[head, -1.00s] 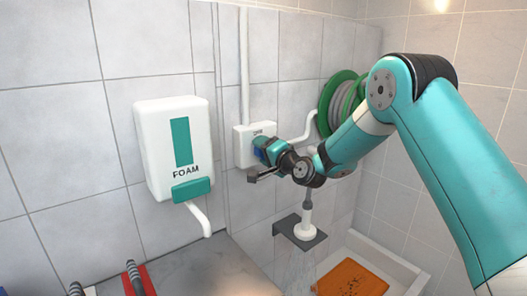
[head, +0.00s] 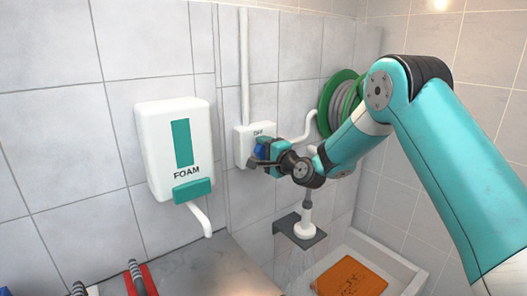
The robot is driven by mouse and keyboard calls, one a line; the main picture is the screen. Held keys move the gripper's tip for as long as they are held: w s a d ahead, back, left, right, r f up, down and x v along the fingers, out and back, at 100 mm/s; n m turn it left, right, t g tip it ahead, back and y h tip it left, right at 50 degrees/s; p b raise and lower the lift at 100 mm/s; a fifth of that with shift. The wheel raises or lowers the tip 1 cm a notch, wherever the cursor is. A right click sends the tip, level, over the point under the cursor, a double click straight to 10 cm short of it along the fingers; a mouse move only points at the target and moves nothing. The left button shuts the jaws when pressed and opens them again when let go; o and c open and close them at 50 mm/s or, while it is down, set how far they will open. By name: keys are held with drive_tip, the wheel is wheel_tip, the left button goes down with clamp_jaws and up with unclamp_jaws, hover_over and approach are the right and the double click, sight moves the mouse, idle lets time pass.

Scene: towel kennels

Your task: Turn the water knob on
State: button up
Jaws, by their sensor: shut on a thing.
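The blue water knob (head: 259,148) sits on the front of a white control box (head: 241,146) on the tiled wall, below a small label that seems to read "OFF". My gripper (head: 260,154) reaches in from the right and is shut on the knob, with its jaws rolled to one side. The gripper hides part of the knob, so I cannot read its exact angle. A white shower head (head: 305,229) sits in a dark wall bracket (head: 287,231) below my wrist. Faint thin streaks, like water, show beneath it.
A white foam dispenser (head: 174,150) with a spout hangs left of the box. A green hose reel (head: 338,98) is on the wall behind my arm. An orange towel (head: 350,277) lies in a white tray (head: 398,268) at lower right.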

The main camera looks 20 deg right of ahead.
drive_tip(key=o, duration=0.9)
drive_tip(key=b+v, duration=0.8)
drive_tip(key=v, duration=0.9)
drive_tip(key=shift+s+b, duration=0.25)
drive_tip(key=shift+b, duration=0.1)
